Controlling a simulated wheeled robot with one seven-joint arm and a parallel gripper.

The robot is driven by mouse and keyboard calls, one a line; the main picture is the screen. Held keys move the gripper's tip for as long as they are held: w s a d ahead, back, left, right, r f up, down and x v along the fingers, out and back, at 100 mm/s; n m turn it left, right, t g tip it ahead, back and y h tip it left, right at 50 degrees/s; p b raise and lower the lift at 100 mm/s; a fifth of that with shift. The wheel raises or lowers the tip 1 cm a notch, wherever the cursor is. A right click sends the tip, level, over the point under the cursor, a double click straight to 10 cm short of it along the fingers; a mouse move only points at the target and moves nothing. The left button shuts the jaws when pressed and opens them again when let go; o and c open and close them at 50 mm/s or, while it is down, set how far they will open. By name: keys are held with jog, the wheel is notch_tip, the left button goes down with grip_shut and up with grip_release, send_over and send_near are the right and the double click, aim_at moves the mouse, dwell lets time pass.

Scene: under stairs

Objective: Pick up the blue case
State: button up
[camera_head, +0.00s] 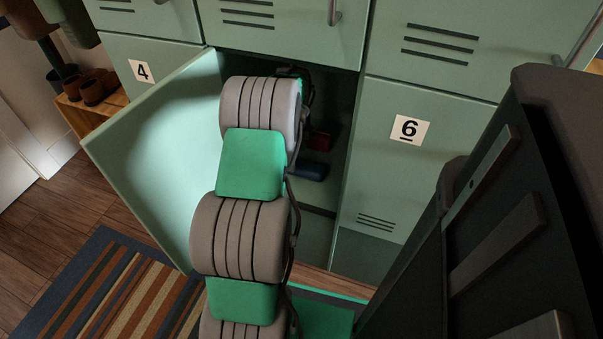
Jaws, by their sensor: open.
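The blue case (300,168) is a small dark blue item on a shelf inside the open locker, just right of my arm. Its left end is partly hidden behind my arm. My arm reaches up the picture and into the open locker, in front of its left part. My gripper is hidden behind my own arm links and the dark interior, so I cannot see its fingers or how far they are from the case.
A red item (320,139) lies just behind the case. The open locker door (150,145) stands left of my arm. Closed locker 6 (395,170) bounds the right. A striped rug (110,290) and a shoe bench (90,115) are at left.

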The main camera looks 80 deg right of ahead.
aim_at(297, 163)
notch_tip(297, 163, down, 5)
jog(key=shift+f+b, duration=0.15)
jog(key=shift+b, duration=1.05)
jog(key=shift+c, duration=0.6)
jog(key=c, duration=1.4)
jog(key=shift+a+r+p, duration=0.1)
jog(key=shift+r+p, duration=0.5)
notch_tip(297, 163, up, 7)
jog(key=p, duration=0.3)
jog(key=shift+f, duration=0.2)
jog(key=a+p, duration=0.1)
jog(key=a, duration=0.5)
jog(key=w+a+p, duration=0.1)
jog(key=a, duration=0.6)
jog(key=a+p, duration=0.2)
jog(key=a, duration=0.4)
jog(key=shift+w+a+f, duration=0.35)
jog(key=shift+w, duration=0.05)
